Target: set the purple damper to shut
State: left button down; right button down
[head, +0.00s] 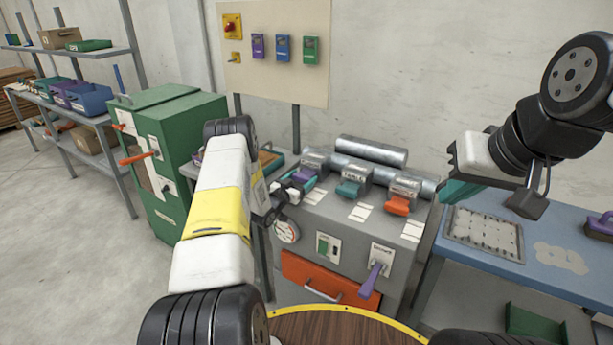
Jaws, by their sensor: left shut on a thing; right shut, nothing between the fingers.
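The purple damper (305,174) is the leftmost of three coloured handles on top of the grey machine, below a metal pipe. My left gripper (291,189) is at this handle and shut on it. The fingers and the arm partly hide the contact, and the handle's exact setting is too small to read. White label plates lie in front of the handles. My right gripper (456,190) is shut and empty, raised at the right above the blue table, apart from the machine.
The teal damper (349,188) and orange damper (398,204) sit close to the right of the purple one. A purple lever (373,278) and an orange drawer (320,280) are on the machine's front. A green cabinet (185,120) stands left. The blue table (560,285) holds a grey tray.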

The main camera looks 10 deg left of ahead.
aim_at(300, 179)
pick_arm(q)
jog(key=shift+w+d+r, duration=0.1)
jog(key=shift+w+d, duration=0.05)
jog(key=shift+w, duration=0.3)
jog(key=shift+c, duration=0.6)
grip_release()
jog(key=shift+w+d, duration=0.1)
jog(key=shift+w, duration=0.05)
jog(key=shift+v, duration=3.95)
